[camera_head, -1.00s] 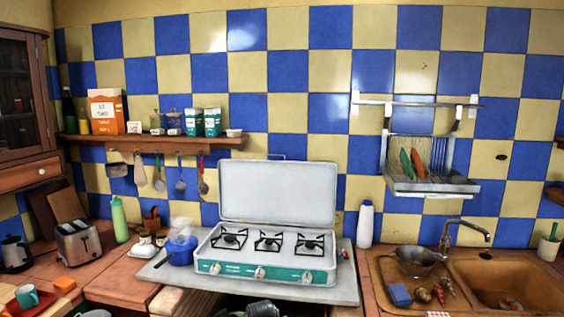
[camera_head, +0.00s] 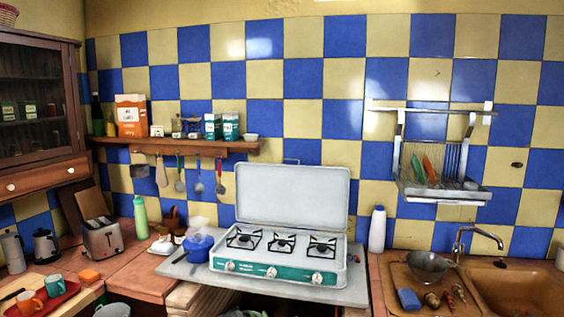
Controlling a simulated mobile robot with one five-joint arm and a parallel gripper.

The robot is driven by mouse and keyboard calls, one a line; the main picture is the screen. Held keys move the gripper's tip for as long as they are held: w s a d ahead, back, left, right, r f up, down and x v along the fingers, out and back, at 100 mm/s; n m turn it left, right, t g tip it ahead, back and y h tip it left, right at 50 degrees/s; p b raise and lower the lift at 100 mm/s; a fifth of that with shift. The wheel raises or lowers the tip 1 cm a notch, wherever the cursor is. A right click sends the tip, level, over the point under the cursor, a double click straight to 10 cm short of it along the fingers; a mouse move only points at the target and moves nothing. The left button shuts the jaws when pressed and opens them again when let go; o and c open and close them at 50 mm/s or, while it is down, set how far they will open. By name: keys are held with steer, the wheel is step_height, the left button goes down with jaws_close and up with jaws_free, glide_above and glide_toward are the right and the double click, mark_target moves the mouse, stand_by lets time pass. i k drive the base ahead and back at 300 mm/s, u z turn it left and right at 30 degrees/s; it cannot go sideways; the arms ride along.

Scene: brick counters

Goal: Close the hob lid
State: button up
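The hob (camera_head: 276,258) is a white and teal camping stove with three burners and knobs along its front. It stands on a grey slab (camera_head: 345,290) on the counter. Its white hob lid (camera_head: 292,198) is open, standing nearly upright at the back and leaning slightly backward. The burners are bare. My gripper is not in view.
A blue pot (camera_head: 198,248) stands close to the hob's left side. A white bottle (camera_head: 377,229) is to its right, by the sink (camera_head: 510,290). A toaster (camera_head: 103,238) and green bottle (camera_head: 140,216) are further left. A shelf (camera_head: 180,144) hangs above left.

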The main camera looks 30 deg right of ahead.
mark_target(314, 197)
steer(key=u, duration=0.1)
steer(key=i, duration=0.95)
steer(key=z, duration=0.05)
